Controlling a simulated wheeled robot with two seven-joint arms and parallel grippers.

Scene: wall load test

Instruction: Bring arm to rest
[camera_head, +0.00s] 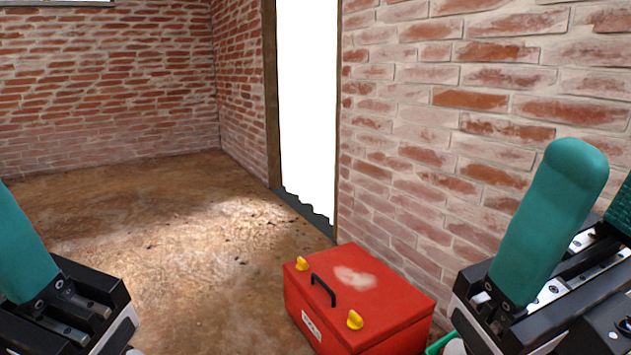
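My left gripper (15,245) is at the lower left edge. One teal finger and part of its black body show; the other finger is out of frame, so I cannot tell its opening. My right gripper (605,190) is at the lower right. Its two teal fingers stand apart with a gap between them, and nothing shows in the gap. The right edge cuts off its second finger. Both grippers are raised in front of the camera.
A red toolbox (358,302) with a black handle and yellow latches stands on the brown floor (190,240), left of my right gripper. A green thing (440,343) is partly hidden beside it. A brick wall (450,120) runs along the right, beside a bright doorway (306,110). The middle floor is clear.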

